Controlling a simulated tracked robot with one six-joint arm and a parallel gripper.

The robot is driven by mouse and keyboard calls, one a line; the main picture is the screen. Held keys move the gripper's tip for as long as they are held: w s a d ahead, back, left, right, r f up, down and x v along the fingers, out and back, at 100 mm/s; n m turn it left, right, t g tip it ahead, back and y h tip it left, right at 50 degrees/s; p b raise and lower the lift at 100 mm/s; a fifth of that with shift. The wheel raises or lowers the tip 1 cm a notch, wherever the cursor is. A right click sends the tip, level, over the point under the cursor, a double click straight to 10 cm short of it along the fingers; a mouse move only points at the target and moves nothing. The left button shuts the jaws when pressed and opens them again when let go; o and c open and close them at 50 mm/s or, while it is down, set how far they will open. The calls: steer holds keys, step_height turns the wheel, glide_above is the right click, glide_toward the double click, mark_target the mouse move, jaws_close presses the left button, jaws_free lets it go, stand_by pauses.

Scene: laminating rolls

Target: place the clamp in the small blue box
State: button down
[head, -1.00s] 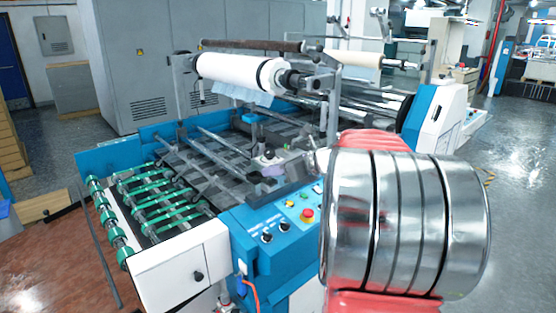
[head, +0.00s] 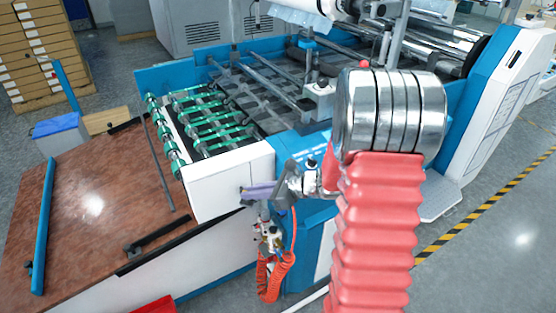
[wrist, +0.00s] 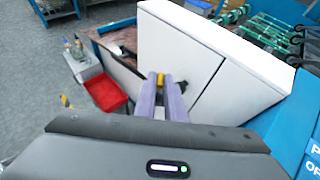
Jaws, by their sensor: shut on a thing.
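My gripper (head: 246,190) has purple fingers and reaches left, in front of the white end panel of the machine. In the wrist view my gripper (wrist: 161,86) is shut on a small yellow piece (wrist: 160,78) between the fingertips. It seems to be part of the clamp; the rest of its shape is hidden or too small to tell. A small box with blue on it (head: 62,132) stands at the far left of the head view, beyond the brown table and well away from my gripper. I cannot tell if it is the task's blue box.
A brown tabletop (head: 95,205) with a blue bar (head: 43,230) lies at left. A red tray (wrist: 105,92) and a grey box with bottles (wrist: 82,62) are low at left in the wrist view. The white machine panel (head: 228,180) is close. Cardboard boxes (head: 35,55) are stacked behind.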

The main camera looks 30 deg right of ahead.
steer(key=a+f+n+g+y, duration=0.1)
steer(key=a+f+n, duration=0.1)
steer(key=a+f, duration=0.6)
steer(key=shift+s+a+g+y, duration=0.3)
steer(key=shift+s+a+g, duration=0.1)
steer(key=shift+a+f, duration=0.1)
